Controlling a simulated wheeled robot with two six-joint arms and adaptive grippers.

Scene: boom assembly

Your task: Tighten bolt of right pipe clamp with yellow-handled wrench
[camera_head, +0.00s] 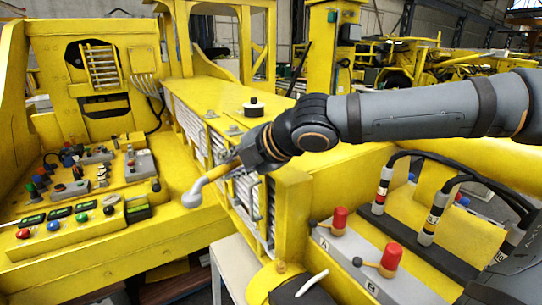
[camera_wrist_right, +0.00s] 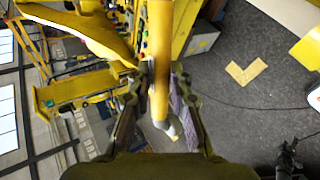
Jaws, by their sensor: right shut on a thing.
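The yellow-handled wrench (camera_head: 217,172) is in my right gripper (camera_head: 246,158), which is shut on its handle. The wrench slants down to the left, and its silver rounded end (camera_head: 192,198) is over the yellow ledge beside the control panel. In the right wrist view the yellow handle (camera_wrist_right: 158,60) runs between the fingers of my right gripper (camera_wrist_right: 160,88), with a silver end below. Small grey fittings (camera_head: 234,130) sit on top of the yellow beam. I cannot tell which part is the right pipe clamp or its bolt. My left gripper is not in view.
A control panel with buttons and levers (camera_head: 85,210) is at left. The grilled yellow housing (camera_head: 250,195) is just below my right gripper. A grey block with red knobs (camera_head: 355,255) and black hoses with banded ends (camera_head: 383,190) are at right.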

